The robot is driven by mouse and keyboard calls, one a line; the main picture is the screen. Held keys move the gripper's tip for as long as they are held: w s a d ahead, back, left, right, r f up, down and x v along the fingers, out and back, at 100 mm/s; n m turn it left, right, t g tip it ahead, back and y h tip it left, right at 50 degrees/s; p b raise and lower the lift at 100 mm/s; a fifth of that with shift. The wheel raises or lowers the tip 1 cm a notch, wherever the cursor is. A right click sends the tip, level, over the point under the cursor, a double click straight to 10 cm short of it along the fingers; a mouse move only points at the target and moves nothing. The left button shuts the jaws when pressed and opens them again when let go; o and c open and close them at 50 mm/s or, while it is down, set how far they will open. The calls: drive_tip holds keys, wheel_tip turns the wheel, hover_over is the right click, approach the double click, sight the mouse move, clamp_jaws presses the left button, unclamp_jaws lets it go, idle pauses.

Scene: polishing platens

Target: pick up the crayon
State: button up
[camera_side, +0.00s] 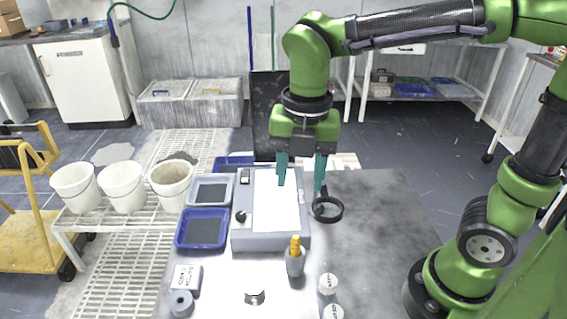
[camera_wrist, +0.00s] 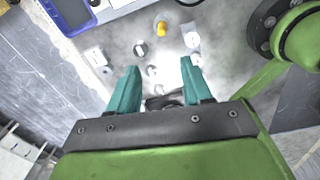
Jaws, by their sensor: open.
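The crayon (camera_side: 295,247) is orange-yellow and stands upright in a small grey holder (camera_side: 295,264) at the front of the metal table. Its lower part is hidden in the holder. In the wrist view the crayon (camera_wrist: 161,28) is a small yellow spot near the top, beyond the fingertips. My gripper (camera_side: 300,186) points down with its teal fingers apart and nothing between them. In the side view it is above and behind the crayon, over the right side of the grey machine. The fingers also show in the wrist view (camera_wrist: 159,66).
The grey machine (camera_side: 243,236) with a white top lies behind the crayon. A black ring (camera_side: 328,215) stands at its right. White-topped jars (camera_side: 328,283) and a labelled block (camera_side: 187,278) are near the front. The table's right side is clear.

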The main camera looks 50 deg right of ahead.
drive_tip(key=n, duration=0.5)
hover_over(296, 236)
drive_tip(key=s, duration=0.1)
wheel_tip(296, 236, down, 11)
drive_tip(key=shift+w+f, duration=0.25)
drive_tip(key=shift+f, duration=1.05)
drive_tip(key=shift+w+f, duration=0.2)
drive_tip(key=shift+f, duration=1.05)
clamp_jaws()
